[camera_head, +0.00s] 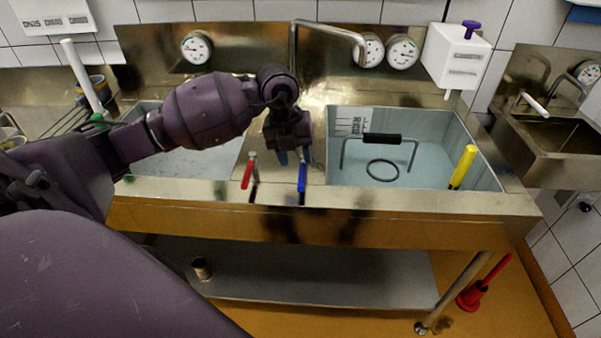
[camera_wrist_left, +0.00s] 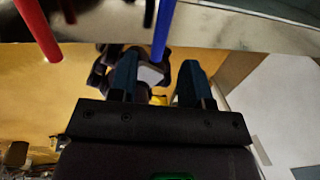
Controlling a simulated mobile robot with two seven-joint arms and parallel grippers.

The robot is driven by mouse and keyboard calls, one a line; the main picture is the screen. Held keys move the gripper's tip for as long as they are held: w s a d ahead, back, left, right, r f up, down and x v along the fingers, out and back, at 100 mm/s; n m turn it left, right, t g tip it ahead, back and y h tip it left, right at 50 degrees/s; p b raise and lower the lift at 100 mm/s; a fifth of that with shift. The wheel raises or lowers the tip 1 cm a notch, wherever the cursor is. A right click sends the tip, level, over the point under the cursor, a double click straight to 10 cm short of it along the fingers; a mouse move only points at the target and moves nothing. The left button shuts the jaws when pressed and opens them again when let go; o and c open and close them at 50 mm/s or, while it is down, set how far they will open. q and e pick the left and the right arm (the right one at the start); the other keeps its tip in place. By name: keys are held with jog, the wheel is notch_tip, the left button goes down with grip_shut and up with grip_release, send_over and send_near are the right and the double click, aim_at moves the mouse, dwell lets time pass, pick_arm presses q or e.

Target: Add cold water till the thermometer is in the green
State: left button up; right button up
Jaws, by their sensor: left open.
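A blue lever (camera_head: 302,177) and a red lever (camera_head: 248,172) hang at the front edge of the steel double sink. My left gripper (camera_head: 291,157) is open and empty, just behind and above the blue lever. In the left wrist view the gripper (camera_wrist_left: 158,62) has its two fingers apart; the blue lever (camera_wrist_left: 162,32) shows beyond the tips, roughly between them, not clasped. The red lever (camera_wrist_left: 38,30) is further left. Round dials (camera_head: 196,47) (camera_head: 372,50) (camera_head: 403,52) sit on the back panel, too small to read. A yellow stick (camera_head: 463,167) leans in the right basin, its face unreadable.
The right basin (camera_head: 340,172) holds pale water, a black-handled wire tool (camera_head: 380,140) and a ring. A bent spout (camera_head: 330,30) hangs above the sink. A white dispenser (camera_head: 455,55) is at the back right. A red tool (camera_head: 484,285) stands on the floor.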

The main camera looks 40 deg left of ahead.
aim_at(301, 176)
pick_arm(q)
jog(key=shift+w+d+f, duration=0.1)
jog(key=shift+d+f, duration=0.05)
jog(key=shift+f, duration=0.75)
jog(key=shift+w+d+f, duration=0.1)
jog(key=shift+d+f, duration=0.05)
jog(key=shift+f, duration=0.75)
jog(key=shift+w+d+f, duration=0.1)
jog(key=shift+d+f, duration=0.05)
jog(key=shift+f, duration=0.75)
grip_shut()
